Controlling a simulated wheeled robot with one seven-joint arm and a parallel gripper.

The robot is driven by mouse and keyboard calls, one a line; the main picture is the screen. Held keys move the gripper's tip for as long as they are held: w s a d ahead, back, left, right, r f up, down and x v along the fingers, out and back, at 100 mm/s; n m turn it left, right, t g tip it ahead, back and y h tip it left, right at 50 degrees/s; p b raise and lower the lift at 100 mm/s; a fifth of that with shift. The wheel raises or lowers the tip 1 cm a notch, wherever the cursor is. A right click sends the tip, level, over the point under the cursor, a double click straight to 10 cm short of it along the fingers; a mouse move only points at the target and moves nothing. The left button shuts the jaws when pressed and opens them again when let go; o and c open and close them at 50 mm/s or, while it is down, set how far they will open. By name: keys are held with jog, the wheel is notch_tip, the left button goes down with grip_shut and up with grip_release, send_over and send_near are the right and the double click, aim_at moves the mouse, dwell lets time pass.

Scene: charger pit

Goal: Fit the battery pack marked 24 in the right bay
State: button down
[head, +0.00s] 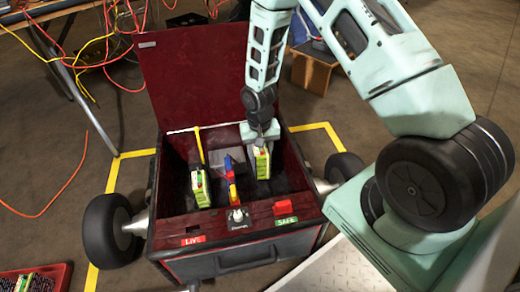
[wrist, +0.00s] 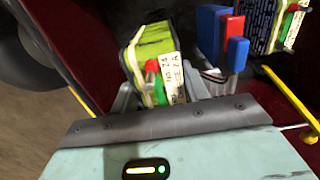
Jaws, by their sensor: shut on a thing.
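My gripper (head: 262,138) points down into the right side of an open dark red wheeled box (head: 190,62). It is shut on a green-yellow battery pack (head: 262,163), which also shows between the grey fingers in the wrist view (wrist: 152,52). Another green-yellow pack (head: 200,188) stands in the left bay.
Blue and red connectors (head: 230,178) stand between the packs. A yellow strap (head: 199,146) rises by the left pack. The front panel bears a knob (head: 238,217), a LIVE label (head: 193,240), and a red block (head: 286,208) above a SAFE label. A red tray (head: 58,272) holds a pack at lower left.

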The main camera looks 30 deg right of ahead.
notch_tip(320, 180, down, 5)
jog(key=b, duration=0.4)
jog(key=shift+f, duration=0.1)
jog(key=shift+f+b, duration=0.6)
jog(key=shift+f, duration=0.8)
jog(key=shift+f+b, duration=0.55)
jog(key=shift+f, duration=0.9)
jog(key=c, duration=0.8)
grip_release()
jog(key=shift+c, duration=0.2)
jog(key=shift+o, duration=1)
jog(key=r+p, duration=0.2)
jog(key=r, duration=0.3)
jog(key=r+p, duration=0.3)
jog(key=r, duration=0.3)
jog(key=r+p, duration=0.3)
jog(key=r, duration=0.3)
jog(key=shift+w+d+r, duration=0.1)
jog(key=shift+w+r, duration=0.1)
jog(key=shift+w, duration=0.1)
